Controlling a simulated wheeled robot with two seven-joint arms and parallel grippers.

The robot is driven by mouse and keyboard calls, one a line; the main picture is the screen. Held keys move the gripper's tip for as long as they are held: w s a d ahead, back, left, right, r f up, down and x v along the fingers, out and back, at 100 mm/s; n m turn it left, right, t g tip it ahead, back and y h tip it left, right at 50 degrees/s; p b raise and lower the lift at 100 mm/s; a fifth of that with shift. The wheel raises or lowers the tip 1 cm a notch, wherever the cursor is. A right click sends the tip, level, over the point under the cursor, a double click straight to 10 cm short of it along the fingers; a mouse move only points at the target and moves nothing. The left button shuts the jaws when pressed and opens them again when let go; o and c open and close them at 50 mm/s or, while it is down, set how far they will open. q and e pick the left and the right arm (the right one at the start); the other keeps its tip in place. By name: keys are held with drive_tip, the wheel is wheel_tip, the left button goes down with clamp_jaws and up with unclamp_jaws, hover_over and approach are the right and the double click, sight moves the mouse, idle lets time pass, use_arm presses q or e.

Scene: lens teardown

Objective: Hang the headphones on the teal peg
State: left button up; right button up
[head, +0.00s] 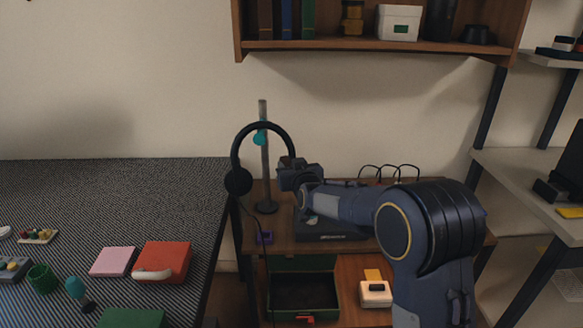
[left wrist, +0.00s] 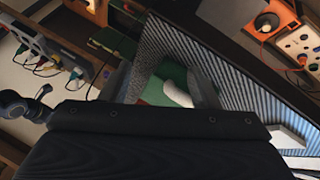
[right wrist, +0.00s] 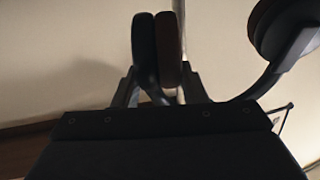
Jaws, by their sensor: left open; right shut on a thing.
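The dark headphones (head: 238,182) are held up in front of the grey post (head: 264,165) of a stand. My right gripper (head: 290,172) is shut on one ear cup, which also shows between its fingers in the right wrist view (right wrist: 158,50). The other ear cup (right wrist: 280,22) hangs free. In the head view the teal peg (head: 260,137) shows inside the headband's arch, just below its top. I cannot tell whether the headband touches the peg. My left gripper (left wrist: 170,78) is open and empty in the left wrist view and not visible in the head view.
The stand is on a wooden desk (head: 284,235) with a dark box (head: 330,228) beside it. A shelf (head: 380,46) hangs above. A striped table (head: 110,200) at left carries a red box (head: 163,260) and small items. A cable hangs from the headphones.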

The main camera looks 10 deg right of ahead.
drive_tip(key=o, duration=1.2)
drive_tip(key=shift+c, duration=0.2)
drive_tip(key=shift+o, duration=0.3)
drive_tip(key=shift+s, duration=0.15)
